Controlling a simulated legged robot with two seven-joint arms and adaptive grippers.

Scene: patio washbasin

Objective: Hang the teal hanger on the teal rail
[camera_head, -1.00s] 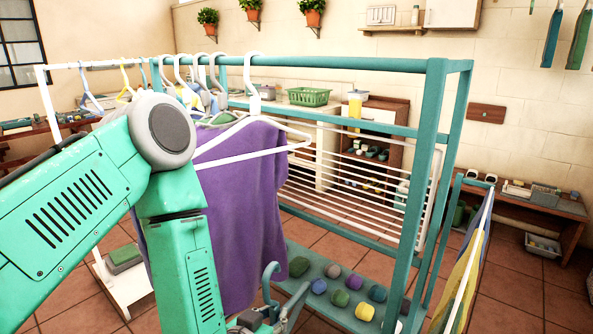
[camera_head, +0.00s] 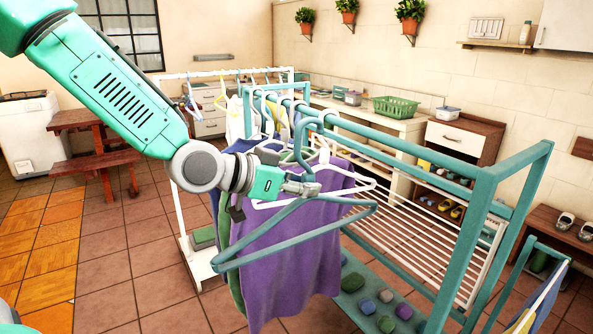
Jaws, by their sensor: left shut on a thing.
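The teal hanger (camera_head: 290,240) is held by my left gripper (camera_head: 305,186) near its neck, in front of the hung clothes. Its hook (camera_head: 303,135) points up and overlaps the teal rail (camera_head: 390,142) in the picture. I cannot tell whether the hook rests on the rail or is only in front of it. The hanger's long bar slants, with its left end lower. The gripper is shut on the hanger. A purple shirt (camera_head: 290,285) on a white hanger (camera_head: 350,181) hangs right behind it. My right gripper is out of view.
Several garments on hangers crowd the rail's far left end; its near right part is bare. A white rack (camera_head: 173,150) stands behind on the left. A green basket (camera_head: 403,107) stands on the back counter.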

